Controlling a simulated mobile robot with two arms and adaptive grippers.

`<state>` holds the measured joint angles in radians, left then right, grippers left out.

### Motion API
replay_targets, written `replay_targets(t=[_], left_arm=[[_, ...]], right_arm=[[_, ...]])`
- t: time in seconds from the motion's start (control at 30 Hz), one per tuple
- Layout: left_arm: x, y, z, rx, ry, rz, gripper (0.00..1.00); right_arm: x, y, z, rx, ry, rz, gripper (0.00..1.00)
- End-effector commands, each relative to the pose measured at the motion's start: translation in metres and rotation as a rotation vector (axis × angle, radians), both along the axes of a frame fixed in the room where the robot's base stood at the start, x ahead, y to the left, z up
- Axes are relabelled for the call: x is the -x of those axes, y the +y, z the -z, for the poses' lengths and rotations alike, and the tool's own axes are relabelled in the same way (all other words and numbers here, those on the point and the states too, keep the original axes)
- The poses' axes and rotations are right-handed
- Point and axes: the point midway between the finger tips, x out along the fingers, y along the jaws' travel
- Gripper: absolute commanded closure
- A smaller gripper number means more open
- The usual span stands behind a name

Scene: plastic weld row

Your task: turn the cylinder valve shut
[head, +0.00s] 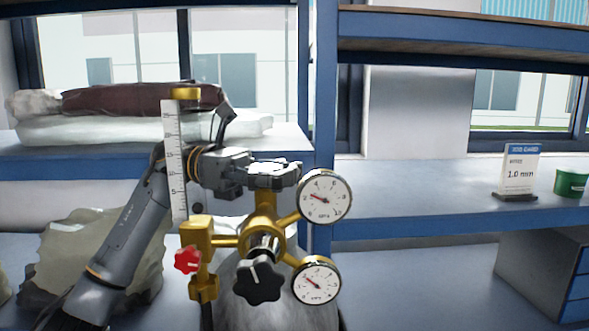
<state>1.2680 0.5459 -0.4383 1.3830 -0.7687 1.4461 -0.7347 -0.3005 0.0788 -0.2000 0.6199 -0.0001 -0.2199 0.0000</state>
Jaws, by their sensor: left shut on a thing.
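The grey gas cylinder (232,306) stands at the bottom centre, partly hidden behind a brass regulator (225,240). The regulator carries an upper gauge (325,197), a lower gauge (317,283), a black star knob (259,281) and a clear flow tube (174,160) with a red knob (187,260). My left gripper (278,174) comes in from the left behind the flow tube. It is shut at the top of the brass fitting, on the cylinder valve, whose handle is hidden by the fingers. My right gripper is out of view.
Wrapped bundles (130,98) lie on the left shelf. A drawer unit (545,270) stands lower right. The flow tube is close beside my left arm.

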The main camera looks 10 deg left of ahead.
Motion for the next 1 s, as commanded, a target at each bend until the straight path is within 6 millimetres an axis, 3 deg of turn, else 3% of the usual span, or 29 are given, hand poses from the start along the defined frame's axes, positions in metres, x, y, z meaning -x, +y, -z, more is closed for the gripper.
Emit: replay_targets(t=[0.77,0.8,0.93,1.0], left_arm=[[0.0033,0.0024,-0.0009,0.001,0.001,0.105,0.99],[0.0033,0.0024,-0.0009,0.001,0.001,0.105,0.66],[0.0033,0.0022,-0.0008,0.001,0.001,0.105,0.41],[0.0035,0.0020,-0.0007,0.000,0.001,0.106,0.41]], right_arm=[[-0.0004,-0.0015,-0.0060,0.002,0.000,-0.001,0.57],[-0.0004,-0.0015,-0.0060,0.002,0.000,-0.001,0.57],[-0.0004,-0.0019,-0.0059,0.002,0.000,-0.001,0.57],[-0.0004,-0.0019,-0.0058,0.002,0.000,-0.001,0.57]])
